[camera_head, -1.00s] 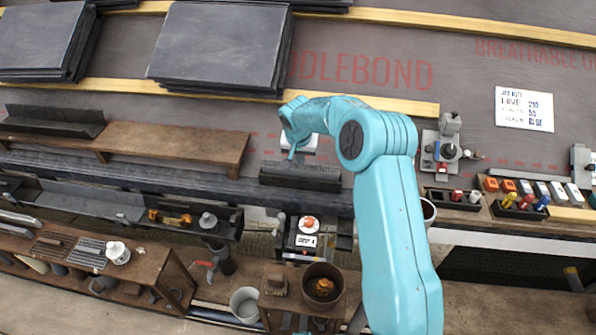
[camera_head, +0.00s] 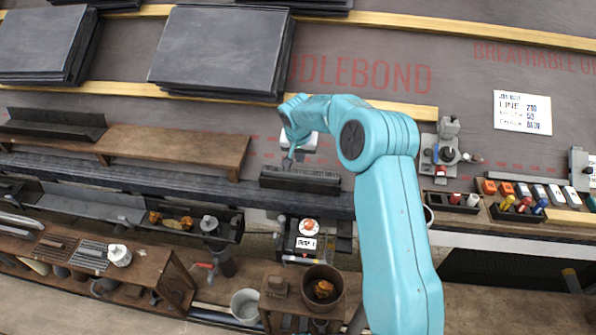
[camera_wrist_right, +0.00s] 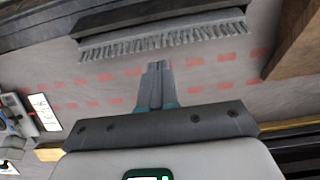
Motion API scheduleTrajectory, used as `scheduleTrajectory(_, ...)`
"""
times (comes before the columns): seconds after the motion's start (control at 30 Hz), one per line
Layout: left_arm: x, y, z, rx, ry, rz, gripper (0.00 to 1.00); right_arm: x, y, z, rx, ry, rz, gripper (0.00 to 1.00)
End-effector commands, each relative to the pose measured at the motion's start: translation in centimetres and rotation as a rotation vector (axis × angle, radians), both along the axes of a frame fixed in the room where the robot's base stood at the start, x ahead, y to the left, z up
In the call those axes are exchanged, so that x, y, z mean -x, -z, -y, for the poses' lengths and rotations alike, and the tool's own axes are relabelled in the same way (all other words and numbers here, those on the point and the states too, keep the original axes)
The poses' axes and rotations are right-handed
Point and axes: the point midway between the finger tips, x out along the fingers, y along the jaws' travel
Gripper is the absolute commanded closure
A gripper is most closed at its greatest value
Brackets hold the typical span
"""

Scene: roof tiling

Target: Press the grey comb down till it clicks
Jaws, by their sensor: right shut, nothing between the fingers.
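The grey comb (camera_head: 300,180) is a long strip with a row of teeth, lying along the roof's lower edge in the head view. It also shows at the top of the right wrist view (camera_wrist_right: 162,42), its teeth facing my fingers. My right gripper (camera_head: 288,162) is just up-slope of the comb, near its left half. In the right wrist view its fingers (camera_wrist_right: 158,67) are together and empty, and a strip of roof shows between the tips and the teeth. I cannot tell whether the comb is fully seated. My left gripper is out of view.
A brown wooden board (camera_head: 180,148) lies left of the comb. Slate stacks (camera_head: 222,50) rest up-slope between yellow battens (camera_head: 395,107). A grey tool block (camera_head: 446,150) stands right of my arm. Below the edge are a workbench and a bucket (camera_head: 245,305).

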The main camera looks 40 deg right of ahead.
Motion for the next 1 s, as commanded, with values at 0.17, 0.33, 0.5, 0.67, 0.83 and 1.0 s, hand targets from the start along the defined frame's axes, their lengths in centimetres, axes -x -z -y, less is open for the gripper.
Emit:
scheduleTrajectory(0.17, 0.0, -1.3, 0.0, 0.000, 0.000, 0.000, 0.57, 0.0, -2.0, 0.0, 0.000, 0.000, 0.000, 1.00)
scheduleTrajectory(0.33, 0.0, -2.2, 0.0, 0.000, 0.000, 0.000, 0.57, 0.0, -3.5, 0.0, 0.000, 0.000, 0.001, 1.00)
scheduleTrajectory(0.5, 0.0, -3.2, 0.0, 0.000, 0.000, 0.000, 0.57, 0.0, -5.0, 0.0, -0.001, 0.000, 0.001, 1.00)
scheduleTrajectory(0.67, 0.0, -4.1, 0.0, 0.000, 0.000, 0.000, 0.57, 0.0, -6.3, 0.0, 0.000, 0.001, 0.000, 1.00)
scheduleTrajectory(0.83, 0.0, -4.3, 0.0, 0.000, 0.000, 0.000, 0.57, 0.0, -6.8, 0.0, 0.000, 0.000, 0.000, 1.00)
scheduleTrajectory(1.0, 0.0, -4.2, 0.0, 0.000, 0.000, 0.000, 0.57, 0.0, -6.7, 0.0, 0.000, 0.000, 0.000, 1.00)
